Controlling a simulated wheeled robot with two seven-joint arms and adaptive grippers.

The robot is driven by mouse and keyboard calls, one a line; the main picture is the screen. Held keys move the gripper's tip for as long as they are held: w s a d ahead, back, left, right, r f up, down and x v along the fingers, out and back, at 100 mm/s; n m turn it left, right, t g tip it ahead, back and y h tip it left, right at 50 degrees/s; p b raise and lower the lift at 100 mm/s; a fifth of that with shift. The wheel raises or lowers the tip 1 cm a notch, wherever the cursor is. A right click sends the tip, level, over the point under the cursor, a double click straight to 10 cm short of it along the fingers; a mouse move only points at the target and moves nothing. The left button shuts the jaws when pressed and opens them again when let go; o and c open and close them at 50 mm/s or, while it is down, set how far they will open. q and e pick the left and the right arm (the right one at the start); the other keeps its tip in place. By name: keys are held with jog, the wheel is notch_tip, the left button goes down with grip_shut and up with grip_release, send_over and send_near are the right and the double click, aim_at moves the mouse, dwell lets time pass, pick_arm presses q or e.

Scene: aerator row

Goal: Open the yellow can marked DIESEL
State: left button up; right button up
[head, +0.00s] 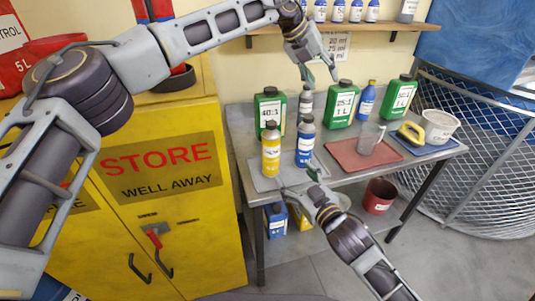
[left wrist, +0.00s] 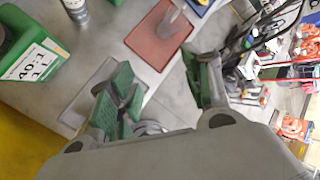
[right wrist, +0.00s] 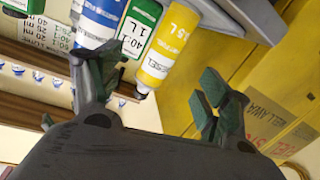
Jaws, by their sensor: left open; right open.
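The yellow can (head: 271,155) stands upright with a dark cap on a grey mat (head: 265,183) at the left of the bench. My right gripper (head: 301,182) is open and empty in front of the two cans, apart from the yellow can. It also shows in the right wrist view (right wrist: 148,82). My left gripper (head: 320,74) is open and empty, above the bench's back.
Green cans (head: 342,105) and a grey bottle (head: 306,103) stand behind. The yellow cabinet (head: 160,240) stands close at left.

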aim_at(275, 150)
pick_arm(q)
jog(key=s+a+f+n+g+y, duration=0.1)
jog(key=a+y, duration=0.1)
jog(key=a, duration=0.2)
jog(key=s+a+f+n+g+y, duration=0.1)
jog(key=a+f+n+y, duration=0.1)
jog(key=a, duration=0.3)
jog(key=s+a+f+n+g+y, duration=0.1)
jog(key=s+a+n+y, duration=0.1)
jog(key=a+y, duration=0.1)
jog(key=shift+s+a+f, duration=0.1)
jog(key=shift+a+f, duration=0.15)
jog(key=shift+a, duration=0.55)
jog(key=shift+n, duration=0.4)
pick_arm(e)
jog(key=shift+w+a+r+m+t+y, duration=0.1)
jog(key=shift+a+r+m+t+y, duration=0.15)
jog(key=shift+r+m, duration=0.3)
jog(key=shift+w+a+r+m+t+y, duration=0.15)
jog(key=shift+a+r+m, duration=0.15)
jog(key=shift+r+m, duration=0.25)
jog(key=shift+x, duration=6.8)
